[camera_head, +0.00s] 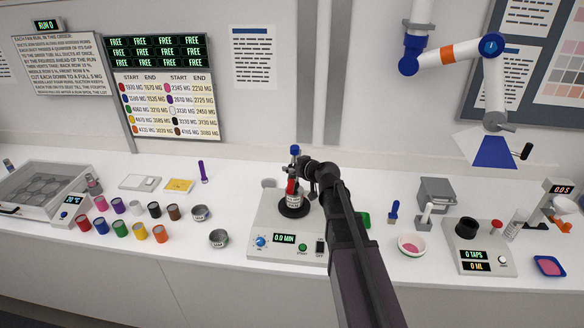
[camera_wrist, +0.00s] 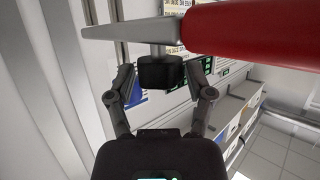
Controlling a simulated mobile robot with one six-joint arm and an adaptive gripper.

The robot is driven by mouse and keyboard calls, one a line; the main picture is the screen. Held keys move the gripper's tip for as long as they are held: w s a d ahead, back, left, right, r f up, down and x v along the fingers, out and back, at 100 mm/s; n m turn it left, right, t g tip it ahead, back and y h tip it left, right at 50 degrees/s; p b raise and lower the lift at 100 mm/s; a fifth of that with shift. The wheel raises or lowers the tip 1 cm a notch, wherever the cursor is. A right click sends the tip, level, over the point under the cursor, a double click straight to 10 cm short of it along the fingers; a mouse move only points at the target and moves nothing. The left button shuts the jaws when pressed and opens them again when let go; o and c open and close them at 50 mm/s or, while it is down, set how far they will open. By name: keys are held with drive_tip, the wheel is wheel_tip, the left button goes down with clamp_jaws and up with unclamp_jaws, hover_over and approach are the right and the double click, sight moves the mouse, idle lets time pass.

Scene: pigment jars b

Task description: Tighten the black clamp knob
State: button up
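The black clamp knob (camera_wrist: 160,73) is upper middle in the wrist view, on a short grey stem under a pale metal bar. A red cylindrical part (camera_wrist: 255,30) crosses the top right, close above the knob. In the head view my gripper (camera_head: 307,170) is at the clamp above the timer machine (camera_head: 270,225). Its fingers and the knob are too small to make out there.
Paint jars (camera_head: 121,229) and grey bowls (camera_head: 219,238) stand left of the machine. A white bowl (camera_head: 411,245), a grey box (camera_head: 436,193) and a tap counter (camera_head: 480,247) stand to the right. A second, white arm (camera_head: 450,55) hangs at the upper right.

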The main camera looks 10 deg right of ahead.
drive_tip(key=c, duration=0.6)
drive_tip(key=shift+a, duration=0.1)
idle(0.4)
